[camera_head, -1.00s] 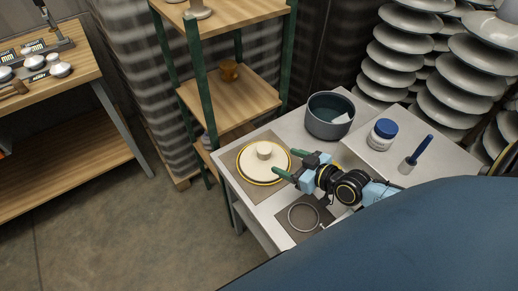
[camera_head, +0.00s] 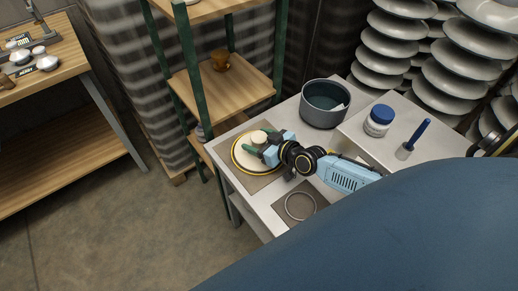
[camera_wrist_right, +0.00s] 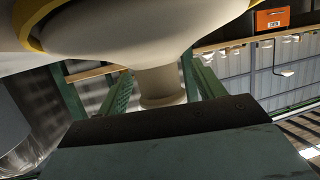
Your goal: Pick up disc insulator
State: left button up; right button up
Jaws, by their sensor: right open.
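The disc insulator (camera_head: 243,153) is a cream disc with a dark and yellow rim and a knob on top. It lies flat on a brown mat (camera_head: 262,182) at the left end of the grey table. My right gripper (camera_head: 264,149) is over the disc with its green fingers at the knob, partly covering the disc. In the right wrist view the knob (camera_wrist_right: 161,88) of the disc stands between the two spread fingers (camera_wrist_right: 160,96), with a gap visible on each side. My left gripper is not in view.
A dark pot (camera_head: 325,104), a blue-lidded jar (camera_head: 379,120) and a blue-handled tool in a holder (camera_head: 413,138) stand behind my right arm. A metal ring (camera_head: 300,206) lies on a second mat. A wooden shelf (camera_head: 222,86) rises beyond the table.

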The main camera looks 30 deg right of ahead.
jog(key=shift+x, duration=0.95)
grip_shut()
jog(key=shift+r, duration=0.25)
